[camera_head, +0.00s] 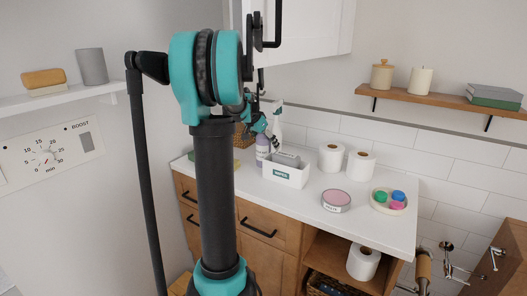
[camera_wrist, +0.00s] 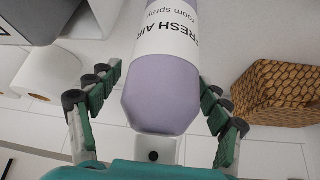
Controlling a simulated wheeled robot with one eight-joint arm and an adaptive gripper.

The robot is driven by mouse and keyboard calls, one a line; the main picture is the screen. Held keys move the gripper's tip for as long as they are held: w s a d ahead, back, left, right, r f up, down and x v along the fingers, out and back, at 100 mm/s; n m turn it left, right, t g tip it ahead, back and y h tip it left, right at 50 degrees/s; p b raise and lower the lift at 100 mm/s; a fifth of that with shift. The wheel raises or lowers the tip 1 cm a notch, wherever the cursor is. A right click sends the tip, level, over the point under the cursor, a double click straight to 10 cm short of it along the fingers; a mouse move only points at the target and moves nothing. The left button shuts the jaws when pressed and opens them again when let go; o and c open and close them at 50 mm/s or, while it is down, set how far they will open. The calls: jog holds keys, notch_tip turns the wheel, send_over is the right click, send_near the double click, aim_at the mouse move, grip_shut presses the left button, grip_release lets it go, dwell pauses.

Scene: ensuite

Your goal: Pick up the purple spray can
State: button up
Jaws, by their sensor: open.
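The purple spray can (camera_wrist: 165,98) fills the middle of the wrist view, with a white band reading "FRESH AIR room spray" upside down in the picture. My gripper (camera_wrist: 162,84) is open, with one green-padded finger on each side of the can. Gaps show between the can and both fingers. In the head view the can (camera_head: 262,152) stands on the white counter behind a white box, its upper part partly hidden by my gripper (camera_head: 262,125).
The white box (camera_head: 286,174) stands in front of the can on the counter (camera_head: 250,190). Toilet rolls (camera_head: 331,157) stand to its right, with a pink-topped tin (camera_head: 336,201) nearer. A woven basket (camera_wrist: 282,92) is close to the right finger in the wrist view. A white cabinet (camera_head: 315,30) hangs above.

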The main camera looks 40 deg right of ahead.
jog(key=c, duration=1.5)
jog(key=shift+r, duration=0.15)
